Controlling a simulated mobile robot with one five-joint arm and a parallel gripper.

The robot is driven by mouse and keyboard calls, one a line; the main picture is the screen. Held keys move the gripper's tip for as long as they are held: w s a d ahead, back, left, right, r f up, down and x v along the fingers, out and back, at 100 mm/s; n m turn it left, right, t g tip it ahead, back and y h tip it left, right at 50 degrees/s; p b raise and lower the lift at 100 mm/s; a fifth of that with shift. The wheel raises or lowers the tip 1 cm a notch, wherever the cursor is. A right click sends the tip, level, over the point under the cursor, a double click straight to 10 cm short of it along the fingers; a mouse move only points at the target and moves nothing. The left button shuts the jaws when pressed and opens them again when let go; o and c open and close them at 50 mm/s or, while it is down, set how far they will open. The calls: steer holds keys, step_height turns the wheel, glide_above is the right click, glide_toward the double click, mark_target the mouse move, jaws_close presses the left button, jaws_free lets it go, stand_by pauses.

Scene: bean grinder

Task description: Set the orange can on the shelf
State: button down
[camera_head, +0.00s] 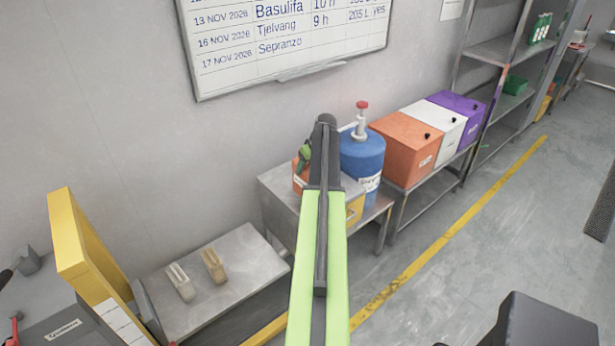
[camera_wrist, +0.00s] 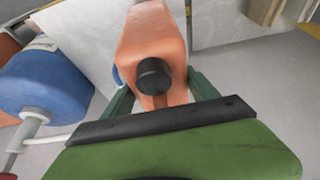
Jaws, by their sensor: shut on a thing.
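The orange can (camera_wrist: 150,35) with a black cap is between the green fingers of my gripper (camera_wrist: 161,92) in the wrist view. My gripper is shut on it. In the head view a small orange part of the can (camera_head: 298,182) shows left of my arm, which hides most of it. The can is over or on a metal table (camera_head: 280,192), left of the blue container; I cannot tell whether it touches the top. A grey metal shelf rack (camera_head: 492,52) stands farther back on the right, with bare room on its upper board.
A blue container (camera_head: 362,158) with a red-topped pump stands close to the can; it also shows in the wrist view (camera_wrist: 45,82). Orange (camera_head: 405,150), white (camera_head: 437,128) and purple bins line a bench. Green bottles (camera_head: 540,28) stand on the rack.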

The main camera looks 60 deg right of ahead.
step_height(320, 180, down, 4)
steer(key=b, duration=0.3)
steer(key=shift+f, duration=0.1)
steer(key=shift+c, duration=1.1)
jaws_free()
steer(key=p+v, duration=0.5)
steer(key=v, duration=0.1)
steer(key=p+v, duration=0.5)
steer(key=v, duration=0.1)
steer(key=shift+w+p, duration=0.25)
steer(key=shift+p, duration=0.05)
steer(key=shift+s+a+r+p, duration=0.1)
steer(key=shift+s+r+p, duration=0.2)
steer(key=shift+r, duration=0.1)
steer(key=shift+f, duration=0.1)
steer(key=shift+w, duration=0.1)
